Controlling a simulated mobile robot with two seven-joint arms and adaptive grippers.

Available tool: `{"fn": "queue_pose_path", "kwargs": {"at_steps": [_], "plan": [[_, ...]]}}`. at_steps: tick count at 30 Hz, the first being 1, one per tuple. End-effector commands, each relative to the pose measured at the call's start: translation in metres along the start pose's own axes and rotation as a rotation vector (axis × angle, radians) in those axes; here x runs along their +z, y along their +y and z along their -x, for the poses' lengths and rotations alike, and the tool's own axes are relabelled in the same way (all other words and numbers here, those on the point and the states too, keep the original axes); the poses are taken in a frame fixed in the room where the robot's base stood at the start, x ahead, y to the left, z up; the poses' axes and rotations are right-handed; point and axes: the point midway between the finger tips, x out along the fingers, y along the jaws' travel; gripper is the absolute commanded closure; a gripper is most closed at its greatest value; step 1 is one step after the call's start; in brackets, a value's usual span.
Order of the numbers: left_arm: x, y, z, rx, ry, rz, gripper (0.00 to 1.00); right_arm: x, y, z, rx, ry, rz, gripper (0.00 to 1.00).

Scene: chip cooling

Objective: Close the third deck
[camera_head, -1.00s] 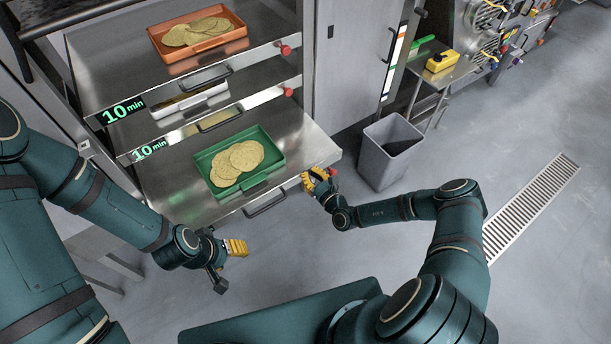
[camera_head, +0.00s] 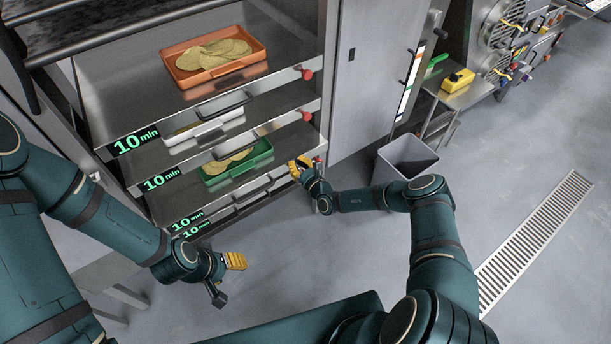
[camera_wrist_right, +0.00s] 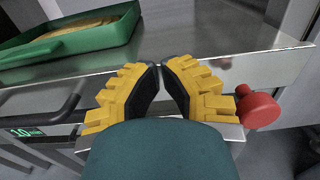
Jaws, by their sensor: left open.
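The third deck (camera_head: 215,213) is a metal shelf holding a green tray (camera_head: 262,150) of round chips. Its front edge sits roughly in line with the decks above, and the tray is partly under the second deck. My right gripper (camera_head: 299,166) is at the right end of the third deck's front, beside a red knob. In the right wrist view, its yellow fingers (camera_wrist_right: 160,64) have their tips together against the deck's front edge, with the green tray (camera_wrist_right: 90,38) behind left and the red knob (camera_wrist_right: 258,110) at right. My left gripper (camera_head: 235,261) is open and empty, below and in front of the decks.
The top deck (camera_head: 120,100) sticks out with an orange tray (camera_head: 176,75) of chips. The second deck holds a white tray (camera_head: 205,127). Green "10 min" displays mark the deck fronts. A grey bin (camera_head: 405,158) stands right of the cabinet. The floor in front is open.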

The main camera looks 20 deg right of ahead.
Motion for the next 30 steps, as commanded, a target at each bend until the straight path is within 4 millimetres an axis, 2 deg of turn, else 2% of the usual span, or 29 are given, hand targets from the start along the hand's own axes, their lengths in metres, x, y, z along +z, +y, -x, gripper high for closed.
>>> {"fn": "queue_pose_path", "kwargs": {"at_steps": [1,6,12,30], "plan": [[0.000,-0.003,-0.007,0.000,0.002,0.000,0.46,-0.003,0.001,-0.011,0.001,-0.003,0.002,1.00],[-0.002,-0.007,-0.018,0.000,0.008,-0.001,0.46,-0.003,0.001,-0.039,0.001,-0.002,0.001,1.00],[-0.003,-0.009,-0.025,-0.001,0.012,-0.002,0.46,-0.002,0.001,-0.058,0.001,0.000,0.000,1.00],[-0.004,-0.010,-0.026,-0.001,0.014,-0.002,0.46,0.002,0.000,-0.065,-0.001,-0.004,0.000,1.00]]}}
